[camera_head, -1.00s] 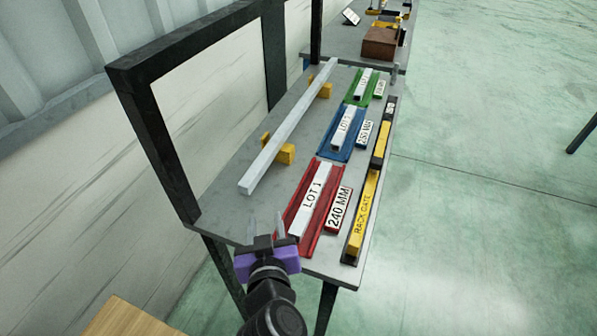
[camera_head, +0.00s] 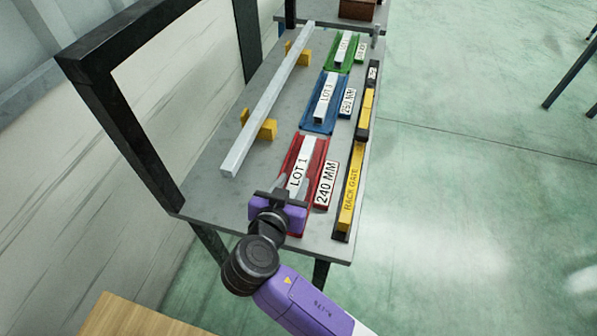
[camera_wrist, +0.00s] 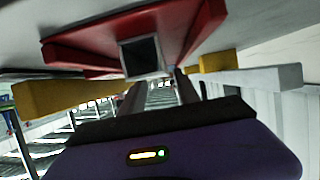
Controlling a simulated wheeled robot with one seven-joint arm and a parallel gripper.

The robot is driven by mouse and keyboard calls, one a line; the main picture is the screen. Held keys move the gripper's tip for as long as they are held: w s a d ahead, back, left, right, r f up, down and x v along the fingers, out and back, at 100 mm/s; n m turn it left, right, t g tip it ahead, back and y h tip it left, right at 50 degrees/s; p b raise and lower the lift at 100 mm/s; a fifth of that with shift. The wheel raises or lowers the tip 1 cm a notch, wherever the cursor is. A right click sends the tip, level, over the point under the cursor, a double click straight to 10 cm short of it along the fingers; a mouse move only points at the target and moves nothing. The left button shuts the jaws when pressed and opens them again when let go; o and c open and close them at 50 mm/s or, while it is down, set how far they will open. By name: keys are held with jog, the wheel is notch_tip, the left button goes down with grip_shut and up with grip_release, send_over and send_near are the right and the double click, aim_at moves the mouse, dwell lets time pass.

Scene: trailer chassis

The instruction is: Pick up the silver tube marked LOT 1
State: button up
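The silver tube marked LOT 1 (camera_head: 301,160) lies in a red V-shaped tray (camera_head: 321,155) at the near end of the grey bench. In the wrist view, the tube (camera_wrist: 142,57) shows its square hollow end, with the red tray (camera_wrist: 85,52) around it. My gripper (camera_head: 292,186) is at the near end of this tube in the head view. In the wrist view its two fingers (camera_wrist: 158,84) are apart, with the tube end ahead and roughly between them. I see no clear contact with the tube.
A long silver bar (camera_head: 266,100) rests on yellow supports at the left. A blue tray (camera_head: 332,103) and a green tray (camera_head: 357,52) hold shorter tubes farther back. A yellow bar marked RACK GATE (camera_head: 351,190) lies along the right edge. A black frame (camera_head: 120,125) stands at the left.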

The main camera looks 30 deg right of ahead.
aim_at(297, 176)
jog(key=shift+p+x, duration=0.45)
jog(key=shift+x, duration=1.55)
jog(key=shift+s, duration=0.1)
grip_shut()
jog(key=shift+r, duration=0.1)
